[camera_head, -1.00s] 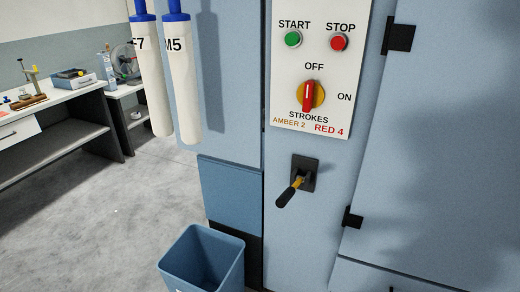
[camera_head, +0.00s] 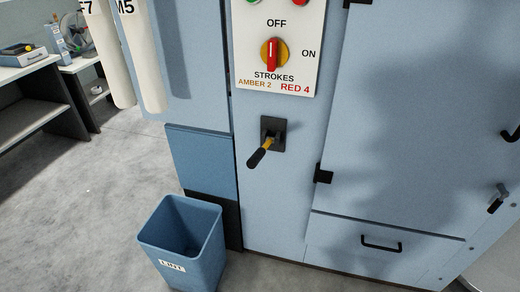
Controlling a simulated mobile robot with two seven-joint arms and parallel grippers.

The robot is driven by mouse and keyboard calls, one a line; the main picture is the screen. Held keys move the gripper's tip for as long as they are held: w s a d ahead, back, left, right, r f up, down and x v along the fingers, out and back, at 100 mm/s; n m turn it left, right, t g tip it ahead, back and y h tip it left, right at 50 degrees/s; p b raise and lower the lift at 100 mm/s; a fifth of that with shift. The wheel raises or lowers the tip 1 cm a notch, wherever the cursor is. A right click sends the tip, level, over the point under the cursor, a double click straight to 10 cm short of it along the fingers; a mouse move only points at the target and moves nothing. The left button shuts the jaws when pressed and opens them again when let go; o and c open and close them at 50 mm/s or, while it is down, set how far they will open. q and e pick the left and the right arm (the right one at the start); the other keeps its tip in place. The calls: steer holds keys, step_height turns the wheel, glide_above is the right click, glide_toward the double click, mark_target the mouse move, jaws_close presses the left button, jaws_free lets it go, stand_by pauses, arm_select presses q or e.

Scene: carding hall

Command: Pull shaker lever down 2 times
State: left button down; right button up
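The shaker lever (camera_head: 261,150) has a black grip on a yellow shaft. It comes out of a dark mounting plate (camera_head: 279,135) on the blue machine front and its grip points down and to the left. Above it is a white control panel (camera_head: 300,60) with a red selector knob on a yellow disc (camera_head: 272,54), between the words OFF and ON, with the knob upright toward OFF. The panel reads STROKES, AMBER 2, RED 4. Neither of my grippers is in view, and nothing touches the lever.
A blue bin (camera_head: 182,245) labelled LINT stands on the floor below left of the lever. Two white tubes (camera_head: 142,65) hang at upper left. A door (camera_head: 420,110) and a handled drawer (camera_head: 375,250) are at right. The floor at left is clear.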

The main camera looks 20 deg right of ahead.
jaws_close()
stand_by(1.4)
